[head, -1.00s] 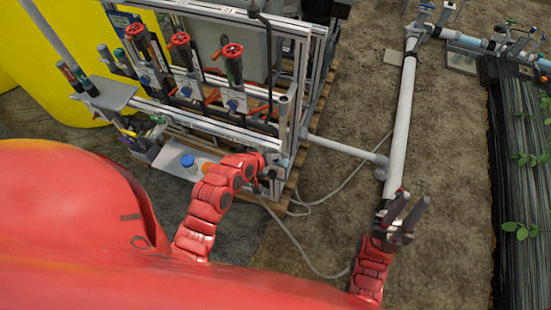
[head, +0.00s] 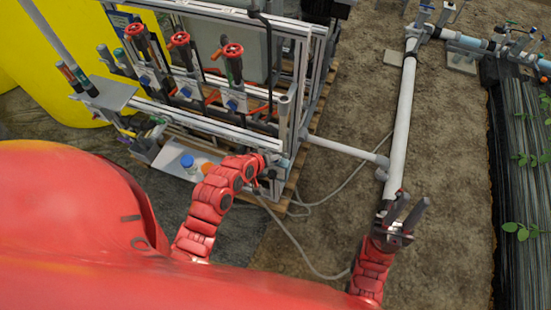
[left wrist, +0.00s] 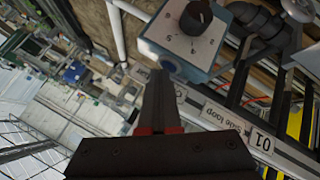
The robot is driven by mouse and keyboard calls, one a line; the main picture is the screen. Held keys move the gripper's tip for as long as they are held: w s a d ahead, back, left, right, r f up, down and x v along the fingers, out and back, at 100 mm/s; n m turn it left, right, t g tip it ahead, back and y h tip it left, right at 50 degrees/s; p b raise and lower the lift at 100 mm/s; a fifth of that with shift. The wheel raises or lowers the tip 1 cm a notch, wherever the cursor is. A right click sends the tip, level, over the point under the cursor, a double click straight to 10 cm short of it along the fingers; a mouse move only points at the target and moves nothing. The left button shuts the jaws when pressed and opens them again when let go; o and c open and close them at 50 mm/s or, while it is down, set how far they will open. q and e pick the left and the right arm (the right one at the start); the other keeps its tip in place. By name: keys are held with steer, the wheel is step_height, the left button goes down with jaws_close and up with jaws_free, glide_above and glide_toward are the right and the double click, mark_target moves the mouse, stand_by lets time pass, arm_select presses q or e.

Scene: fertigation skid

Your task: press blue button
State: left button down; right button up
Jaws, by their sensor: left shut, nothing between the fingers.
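My left gripper (head: 268,172) is at the lower right corner of the skid frame, partly hidden by its own wrist. In the left wrist view the shut, empty fingers (left wrist: 158,85) point at a pale blue box (left wrist: 190,38) with a black dial knob (left wrist: 196,17) and numbers on its white face. The fingertips overlap the box's lower edge in the picture; I cannot tell whether they touch it.
The skid frame (head: 215,128) carries several red-handled valves (head: 232,50). A blue-capped jar (head: 187,161) stands on a tray at its foot. A white pipe (head: 402,110) runs along the ground at right. A "side loop 01" label (left wrist: 228,122) is on a rail near the left gripper.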

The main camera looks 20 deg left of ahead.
arm_select(q)
steer(key=shift+r+p, duration=0.6)
steer(key=shift+r, duration=0.2)
step_height(320, 180, up, 5)
steer(key=p, duration=0.3)
steer(key=shift+p, duration=0.3)
stand_by(0.8)
